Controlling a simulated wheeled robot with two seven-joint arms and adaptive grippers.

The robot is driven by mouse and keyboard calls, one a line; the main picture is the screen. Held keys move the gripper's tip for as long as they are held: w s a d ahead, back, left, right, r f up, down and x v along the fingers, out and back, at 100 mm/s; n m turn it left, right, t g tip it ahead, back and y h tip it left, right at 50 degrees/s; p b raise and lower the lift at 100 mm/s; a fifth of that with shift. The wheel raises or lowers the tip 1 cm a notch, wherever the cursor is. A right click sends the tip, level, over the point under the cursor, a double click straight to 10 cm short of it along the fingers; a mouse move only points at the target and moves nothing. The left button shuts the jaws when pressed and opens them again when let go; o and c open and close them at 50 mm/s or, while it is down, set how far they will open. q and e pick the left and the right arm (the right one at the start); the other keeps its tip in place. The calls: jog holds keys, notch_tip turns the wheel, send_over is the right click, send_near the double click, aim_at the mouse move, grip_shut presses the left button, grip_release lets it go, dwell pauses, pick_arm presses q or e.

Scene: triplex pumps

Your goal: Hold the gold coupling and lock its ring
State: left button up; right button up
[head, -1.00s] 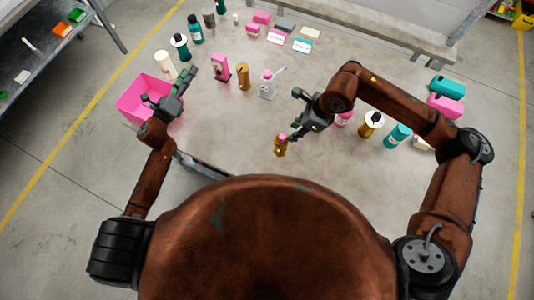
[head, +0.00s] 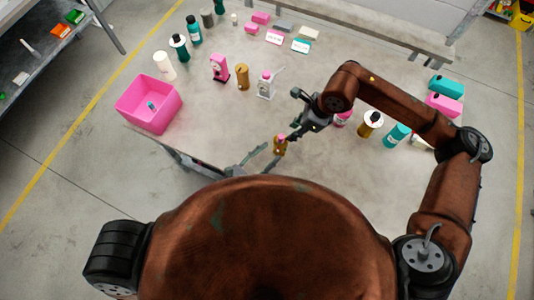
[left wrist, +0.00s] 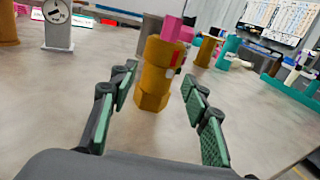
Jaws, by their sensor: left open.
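The gold coupling (head: 279,148) stands upright near the table's front edge, with a pink part (head: 281,136) on top. The left wrist view shows its gold body (left wrist: 154,88), a red and white mark on its side and the pink top (left wrist: 177,30). My left gripper (head: 267,155) is open and low, just left of the coupling. In the left wrist view the coupling stands ahead between the two green-padded fingers, with gaps at both sides. My right gripper (head: 296,115) is open and empty, above and right of the coupling.
A pink bin (head: 133,113) with a small teal item stands at the left table edge. A gold cylinder (head: 242,77), a pink device (head: 219,68) and a white device (head: 265,86) stand behind. Bottles stand to the right.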

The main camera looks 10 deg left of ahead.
pick_arm(q)
jog(key=x, duration=1.1)
jog(key=shift+w+d, duration=0.25)
jog(key=shift+d, duration=0.05)
grip_shut()
